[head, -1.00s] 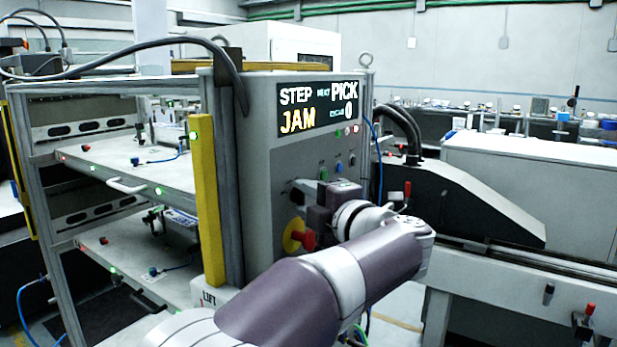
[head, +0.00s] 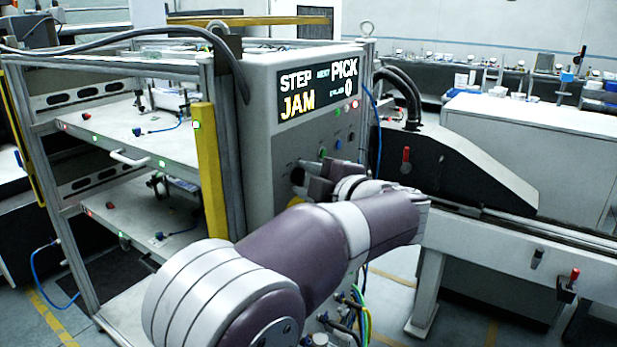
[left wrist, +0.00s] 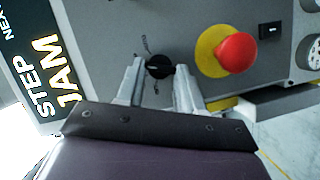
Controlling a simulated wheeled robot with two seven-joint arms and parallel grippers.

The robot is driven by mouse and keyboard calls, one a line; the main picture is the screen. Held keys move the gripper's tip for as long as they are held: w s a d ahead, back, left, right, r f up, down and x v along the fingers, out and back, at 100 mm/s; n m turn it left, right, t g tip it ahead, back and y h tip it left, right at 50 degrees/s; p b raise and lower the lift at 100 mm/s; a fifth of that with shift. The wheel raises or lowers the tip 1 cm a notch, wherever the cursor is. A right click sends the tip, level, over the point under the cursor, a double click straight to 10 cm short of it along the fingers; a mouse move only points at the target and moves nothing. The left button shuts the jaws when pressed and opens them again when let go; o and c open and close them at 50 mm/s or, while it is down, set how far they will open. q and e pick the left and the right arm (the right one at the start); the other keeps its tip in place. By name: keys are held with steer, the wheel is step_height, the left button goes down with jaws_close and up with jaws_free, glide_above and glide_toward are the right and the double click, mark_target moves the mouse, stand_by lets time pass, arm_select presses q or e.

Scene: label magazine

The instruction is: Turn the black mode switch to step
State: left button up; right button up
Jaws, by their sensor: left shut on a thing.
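The black mode switch (left wrist: 159,67) is a small round knob on the grey panel (left wrist: 110,30), with small lettering around it too blurred to read. My left gripper (left wrist: 158,72) is shut on the switch, one fingertip on each side of it in the left wrist view. In the head view the left gripper (head: 303,179) is at the panel front, and its fingers and arm largely hide the switch. The display (head: 318,92) reads "STEP", "NEXT PICK", "JAM" and a cycle count of 0. My right gripper is not in view.
A red emergency stop button (left wrist: 238,54) on a yellow base sits right beside the switch in the left wrist view. A yellow post (head: 209,170) and shelves (head: 130,145) stand left of the panel. A black sloped cover (head: 450,165) stands to the right.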

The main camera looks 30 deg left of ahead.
arm_select(q)
steer(key=shift+f, duration=0.1)
steer(key=o, duration=1)
steer(key=shift+o, duration=0.2)
steer(key=b+v, duration=0.1)
steer(key=v, duration=1.1)
steer(key=shift+d, duration=0.35)
